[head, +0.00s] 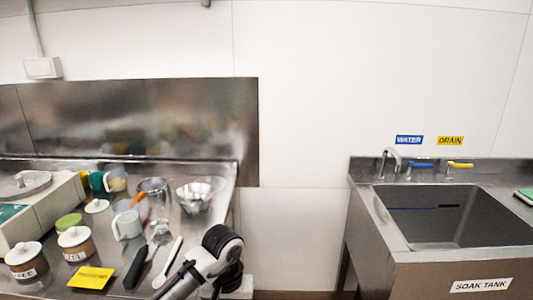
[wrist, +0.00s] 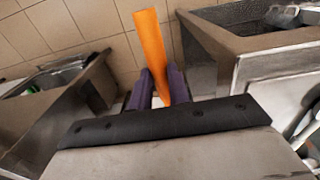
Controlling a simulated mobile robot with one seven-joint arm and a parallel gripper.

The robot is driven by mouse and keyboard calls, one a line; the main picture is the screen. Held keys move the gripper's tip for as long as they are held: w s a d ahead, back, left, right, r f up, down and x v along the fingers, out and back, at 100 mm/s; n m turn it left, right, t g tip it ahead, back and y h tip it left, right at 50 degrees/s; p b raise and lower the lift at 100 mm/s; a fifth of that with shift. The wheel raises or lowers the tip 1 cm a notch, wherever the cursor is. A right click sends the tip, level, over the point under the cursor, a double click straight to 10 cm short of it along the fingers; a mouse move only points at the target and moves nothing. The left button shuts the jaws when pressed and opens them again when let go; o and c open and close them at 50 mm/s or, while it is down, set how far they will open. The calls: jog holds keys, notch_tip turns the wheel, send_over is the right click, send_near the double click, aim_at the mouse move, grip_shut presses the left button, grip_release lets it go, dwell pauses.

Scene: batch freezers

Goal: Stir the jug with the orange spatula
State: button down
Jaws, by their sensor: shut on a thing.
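In the wrist view, my gripper (wrist: 162,84) has its two purple fingers shut on an orange spatula (wrist: 152,42), gripped by a long flat orange part that points away from the palm. The spatula's other end is hidden. In the head view, a clear jug (head: 158,205) stands on the steel counter, with a short orange piece (head: 138,198) slanting at its left rim. I cannot tell whether that piece is the same spatula. No jug can be made out in the wrist view. My gripper's fingers cannot be made out in the head view; my arm shows at the bottom.
A pale green mug (head: 127,224), a metal bowl (head: 194,197), lidded pots (head: 75,245), a yellow card (head: 91,278), a black-handled tool (head: 136,266) and a white spoon (head: 168,262) crowd the counter. A soak tank (head: 450,262) stands right, across a gap.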

jog(key=w+d+f, duration=0.1)
jog(key=d+f, duration=0.1)
jog(key=f, duration=0.7)
jog(key=w+d+f+b, duration=0.1)
jog(key=w+d+f, duration=0.1)
jog(key=f, duration=0.7)
jog(key=w+d+f, duration=0.2)
jog(key=d+f, duration=0.2)
jog(key=f, duration=0.5)
jog(key=shift+d, duration=0.2)
jog(key=shift+w, duration=0.1)
